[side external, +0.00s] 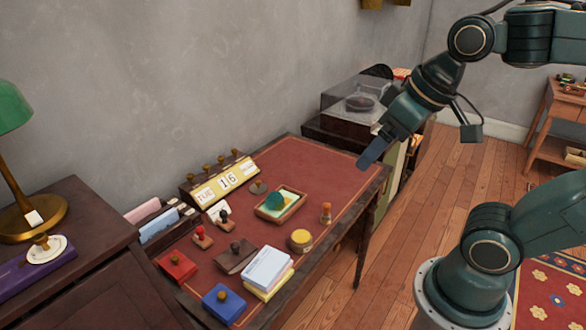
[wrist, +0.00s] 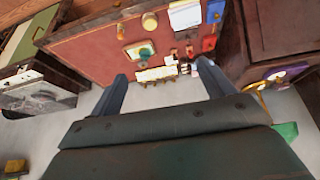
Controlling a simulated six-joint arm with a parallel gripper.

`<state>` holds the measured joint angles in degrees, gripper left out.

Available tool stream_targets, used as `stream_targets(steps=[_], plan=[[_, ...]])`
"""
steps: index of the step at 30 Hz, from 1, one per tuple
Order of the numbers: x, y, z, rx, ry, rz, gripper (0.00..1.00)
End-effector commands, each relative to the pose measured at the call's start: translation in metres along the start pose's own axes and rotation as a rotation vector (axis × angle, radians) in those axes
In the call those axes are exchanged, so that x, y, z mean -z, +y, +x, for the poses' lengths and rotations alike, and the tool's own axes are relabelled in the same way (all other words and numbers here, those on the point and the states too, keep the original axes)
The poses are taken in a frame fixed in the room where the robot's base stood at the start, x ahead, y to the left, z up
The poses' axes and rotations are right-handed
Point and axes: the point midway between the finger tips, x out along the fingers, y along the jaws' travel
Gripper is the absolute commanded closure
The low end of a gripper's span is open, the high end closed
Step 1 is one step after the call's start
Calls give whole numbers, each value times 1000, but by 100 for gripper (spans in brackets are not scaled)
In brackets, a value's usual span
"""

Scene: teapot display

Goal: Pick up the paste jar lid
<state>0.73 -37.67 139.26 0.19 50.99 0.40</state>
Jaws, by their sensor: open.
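A small round yellow jar with a paler top (side external: 301,240) stands near the front edge of the red-topped desk; I take its top as the paste jar lid. Whether the lid is separate from the jar is too small to tell. The jar also shows at the top of the wrist view (wrist: 150,21). My gripper (side external: 370,155) is above the right end of the desk, well above and to the right of the jar. In the wrist view my gripper (wrist: 163,88) has its two fingers wide apart with nothing between them.
A wooden tray with a green round thing (side external: 275,201), a wooden-handled stamp (side external: 326,213), a paper stack (side external: 267,270) and a blue box (side external: 222,303) surround the jar. A date display (side external: 220,184) stands behind. The desk's right end (side external: 340,170) is clear.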

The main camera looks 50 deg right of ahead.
Motion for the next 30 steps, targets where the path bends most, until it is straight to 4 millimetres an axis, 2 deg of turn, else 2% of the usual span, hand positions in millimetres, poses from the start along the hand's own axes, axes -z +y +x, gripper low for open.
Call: stream_targets(steps=[8,14,23,30], plan=[[59,8,14,-18,-30,45,19],[102,17,33,-32,-51,80,19],[160,33,75,-52,-81,130,19],[200,50,120,-67,-105,170,19]])
